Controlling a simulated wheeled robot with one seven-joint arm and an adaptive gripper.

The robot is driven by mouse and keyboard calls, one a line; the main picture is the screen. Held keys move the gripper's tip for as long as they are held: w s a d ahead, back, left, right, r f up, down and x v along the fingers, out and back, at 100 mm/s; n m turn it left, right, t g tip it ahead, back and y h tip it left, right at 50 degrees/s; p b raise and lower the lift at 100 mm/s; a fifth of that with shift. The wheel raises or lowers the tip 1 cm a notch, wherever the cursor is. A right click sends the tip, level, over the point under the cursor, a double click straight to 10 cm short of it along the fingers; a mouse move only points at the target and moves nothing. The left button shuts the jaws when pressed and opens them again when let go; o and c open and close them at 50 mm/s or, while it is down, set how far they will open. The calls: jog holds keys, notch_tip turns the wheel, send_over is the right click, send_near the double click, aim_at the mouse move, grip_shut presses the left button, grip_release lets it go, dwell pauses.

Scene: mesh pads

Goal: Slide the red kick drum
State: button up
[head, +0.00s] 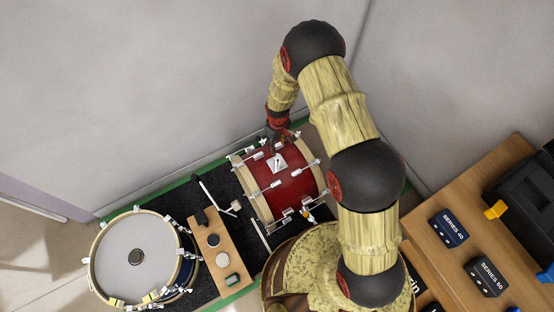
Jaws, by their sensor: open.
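The red kick drum (289,187) lies on its side on a dark mat with a green edge (206,170), near the grey wall. My gripper (283,145) is at the far upper edge of the drum, pointing down. It is open and small in this view. I cannot tell whether its fingers touch the drum. My arm covers the area to the right of the drum.
A drum with a white head (115,255) stands at the lower left. A wooden board (221,250) with small items lies between the drums. The wall is close behind.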

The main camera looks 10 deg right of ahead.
aim_at(277, 159)
jog(key=f+b, duration=0.1)
jog(key=f, duration=0.3)
jog(key=f+b, duration=0.1)
jog(key=f, duration=0.2)
jog(key=s+f+b, duration=0.1)
jog(key=f, duration=0.3)
jog(key=shift+a+f, duration=0.2)
jog(key=shift+f, duration=0.1)
grip_shut()
dwell(0.5)
